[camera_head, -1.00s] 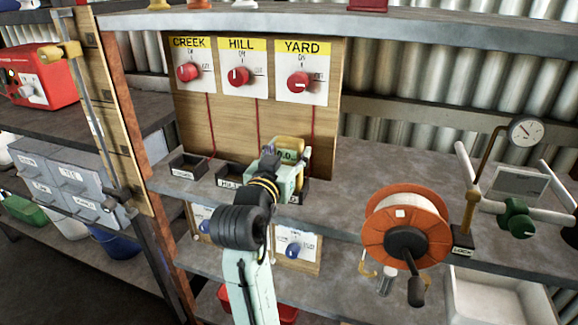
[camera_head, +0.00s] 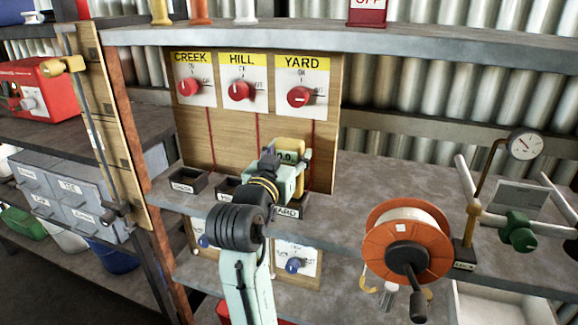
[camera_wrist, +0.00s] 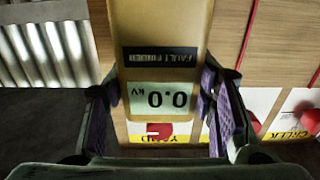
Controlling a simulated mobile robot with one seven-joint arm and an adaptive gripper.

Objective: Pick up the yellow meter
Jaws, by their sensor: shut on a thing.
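The yellow meter (camera_wrist: 163,65) fills the middle of the wrist view, its display reading 0.0 kV upside down. The purple-padded fingers of my gripper (camera_wrist: 160,110) press on it from both sides. In the head view the yellow meter (camera_head: 287,147) shows above my gripper (camera_head: 285,165), in front of the wooden board and over the YARD tray (camera_head: 286,212). Most of its body is hidden by my gripper and wrist there. I cannot tell whether it clears the tray.
The board (camera_head: 232,140) carries CREEK, HILL and YARD switches with red knobs. The CREEK tray (camera_head: 187,182) and HILL tray (camera_head: 226,188) stand left of my arm. An orange reel (camera_head: 385,225) and a gauge stand (camera_head: 470,215) are to the right.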

